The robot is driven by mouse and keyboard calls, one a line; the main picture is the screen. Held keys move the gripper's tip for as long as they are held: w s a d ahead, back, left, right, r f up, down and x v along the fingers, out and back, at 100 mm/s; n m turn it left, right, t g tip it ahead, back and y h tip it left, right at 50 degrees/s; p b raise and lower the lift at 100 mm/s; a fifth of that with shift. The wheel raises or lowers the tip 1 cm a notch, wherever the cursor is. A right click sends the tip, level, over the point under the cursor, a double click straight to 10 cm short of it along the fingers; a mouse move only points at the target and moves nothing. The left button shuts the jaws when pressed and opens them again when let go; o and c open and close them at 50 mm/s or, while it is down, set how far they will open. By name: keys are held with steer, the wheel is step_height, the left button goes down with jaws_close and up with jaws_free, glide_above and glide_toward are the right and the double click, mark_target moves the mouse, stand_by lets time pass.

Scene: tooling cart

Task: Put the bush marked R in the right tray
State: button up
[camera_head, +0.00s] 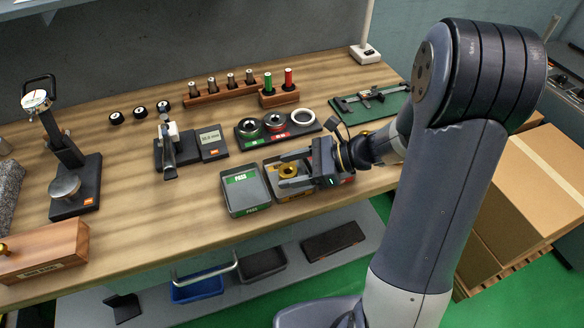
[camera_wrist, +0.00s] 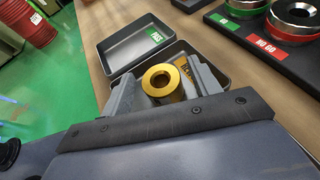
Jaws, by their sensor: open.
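A gold bush (camera_head: 288,170) with a round bore is upright between the spread fingers of my gripper (camera_head: 280,173). In the wrist view the bush (camera_wrist: 156,77) shows a gap to the fingers, which are open. The PASS tray is empty and also shows in the wrist view (camera_wrist: 113,63). No R mark is readable on the bush.
A wooden plug rack (camera_head: 222,93) is at the back. The bench's front edge is close to the trays.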

steer(key=v, duration=1.2)
steer(key=x, duration=1.2)
steer(key=shift+a+f+b, duration=0.1)
steer(key=shift+f+b, duration=0.2)
steer(key=shift+r, duration=0.7)
steer(key=shift+r+p, duration=0.3)
steer(key=shift+r, duration=0.1)
